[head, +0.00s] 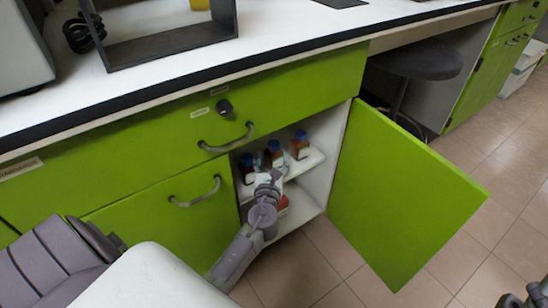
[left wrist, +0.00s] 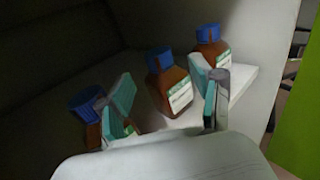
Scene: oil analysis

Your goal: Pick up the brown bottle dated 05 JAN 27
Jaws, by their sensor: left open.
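Three brown bottles with blue caps stand upright in a row on the upper shelf of the open cabinet: a left one (head: 247,168), a middle one (head: 274,150) and a right one (head: 300,146). The left wrist view shows the same left (left wrist: 87,104), middle (left wrist: 168,84) and right (left wrist: 210,48) bottles. White and green labels show, but their dates are too small to read. My left gripper (head: 268,173) is open at the cabinet opening. Its fingers (left wrist: 164,100) frame the middle bottle, which appears beyond the tips. The left finger partly covers the left bottle.
The green cabinet door (head: 400,195) stands open to the right of my left arm. A closed green door with a handle (head: 195,192) is on the left. A drawer (head: 200,115) is above the opening. A red item (head: 283,203) lies lower inside. A stool (head: 418,62) stands at the back right.

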